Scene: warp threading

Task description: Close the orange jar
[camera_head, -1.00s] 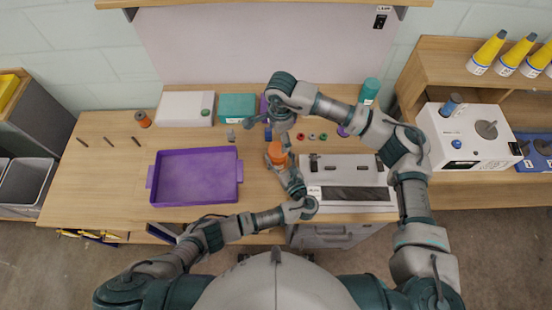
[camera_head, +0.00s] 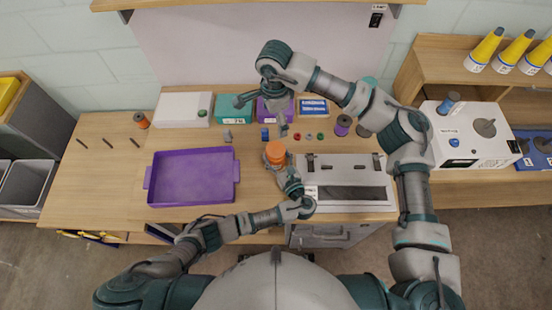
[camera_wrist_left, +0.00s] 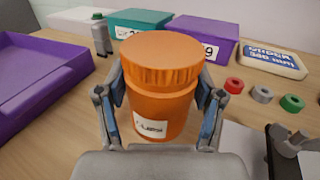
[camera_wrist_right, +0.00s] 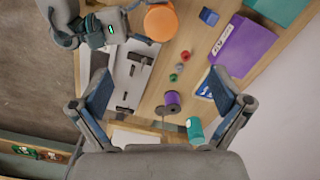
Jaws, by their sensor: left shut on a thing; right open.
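The orange jar (camera_head: 276,150) stands upright on the table near the middle of the head view. In the left wrist view, an orange lid (camera_wrist_left: 161,58) with a ridged edge sits on top of the jar body (camera_wrist_left: 165,112), which has a white label. I cannot tell how tightly the lid is screwed on. My left gripper (camera_wrist_left: 160,100) is shut around the jar body from the front. My right gripper (camera_head: 283,130) is open and empty, above the table behind the jar. In the right wrist view the jar's lid (camera_wrist_right: 161,22) is at the top, apart from the open fingers (camera_wrist_right: 162,95).
A purple tray (camera_head: 150,178) lies left of the jar, and a white device (camera_head: 378,168) stands to its right. Teal (camera_wrist_left: 142,22) and purple (camera_wrist_left: 205,35) boxes stand behind it. Small coloured rings (camera_wrist_left: 262,94) and a purple spool (camera_wrist_right: 172,98) lie to the right.

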